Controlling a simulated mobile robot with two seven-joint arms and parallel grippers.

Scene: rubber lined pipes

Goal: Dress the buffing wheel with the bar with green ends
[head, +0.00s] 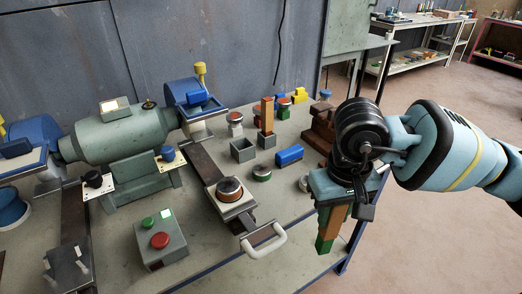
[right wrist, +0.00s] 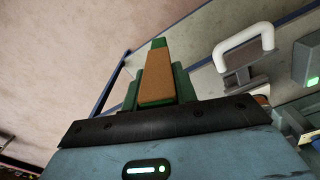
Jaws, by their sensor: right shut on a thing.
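The bar with green ends (head: 336,222) has an orange-brown body and hangs nearly upright in my right gripper (head: 335,202), one green end pointing down. My right gripper is shut on it, over the table's right front edge. I cannot make out the buffing wheel clearly. My left gripper is not in view.
A second upright brown bar (head: 267,116) stands near an open grey box (head: 243,150). A slide with a round pad (head: 230,188) and white handle (head: 264,242) lies between machine and gripper. A control box (head: 160,242) has red and green buttons. Free floor lies right.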

